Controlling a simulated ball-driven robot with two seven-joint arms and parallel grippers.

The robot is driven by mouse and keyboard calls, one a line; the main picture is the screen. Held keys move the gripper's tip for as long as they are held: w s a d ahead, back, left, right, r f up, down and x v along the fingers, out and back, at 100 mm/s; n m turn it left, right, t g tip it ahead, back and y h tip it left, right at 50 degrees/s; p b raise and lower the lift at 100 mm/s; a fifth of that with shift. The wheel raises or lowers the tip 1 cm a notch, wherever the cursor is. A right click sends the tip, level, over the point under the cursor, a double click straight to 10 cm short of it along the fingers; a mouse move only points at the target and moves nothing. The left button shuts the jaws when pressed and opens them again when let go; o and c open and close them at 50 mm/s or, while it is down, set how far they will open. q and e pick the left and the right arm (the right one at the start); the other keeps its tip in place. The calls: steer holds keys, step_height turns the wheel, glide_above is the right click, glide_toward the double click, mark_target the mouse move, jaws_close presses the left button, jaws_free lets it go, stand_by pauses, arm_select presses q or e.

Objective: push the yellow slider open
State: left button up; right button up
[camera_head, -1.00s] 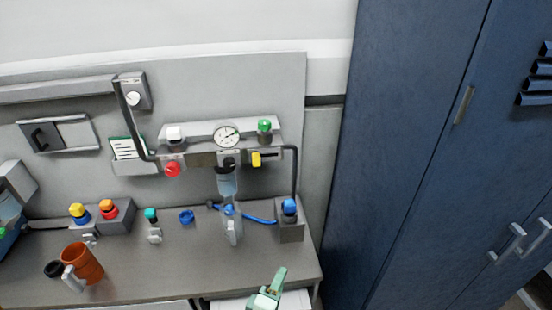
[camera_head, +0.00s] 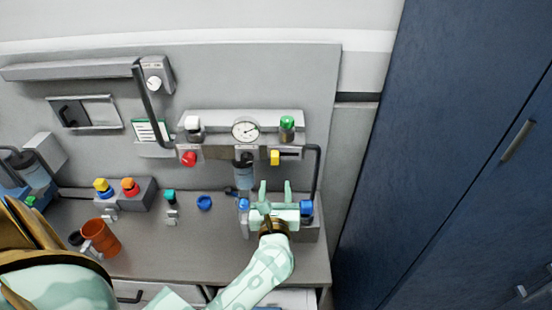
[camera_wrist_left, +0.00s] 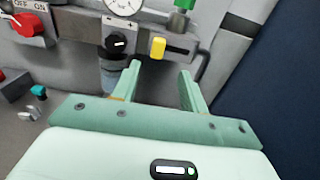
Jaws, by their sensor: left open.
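The yellow slider (camera_head: 275,158) is a small yellow tab on the grey rail (camera_head: 292,151) under the gauge, at the right part of the panel unit. In the left wrist view the yellow slider (camera_wrist_left: 158,47) stands on a dark slot, just beyond my fingers and nearer the left one. My left gripper (camera_head: 275,186) is open and empty, its two light green fingers pointing up below the slider. In the left wrist view my left gripper (camera_wrist_left: 158,78) is apart from the slider. My right gripper is not in view.
A round gauge (camera_head: 245,130) and a green-topped knob (camera_head: 287,128) sit above the rail. A black knob (camera_wrist_left: 118,43) is left of the slider. A dark pipe (camera_head: 317,172) bends down at the right. A blue knob (camera_head: 306,208) is beside my left gripper.

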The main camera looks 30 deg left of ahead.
mark_target(275, 160)
arm_select(q)
steer(key=p+x, duration=0.1)
steer(key=x, duration=0.9)
steer(key=shift+w+a, duration=0.2)
steer(key=shift+s, duration=0.1)
jaws_close()
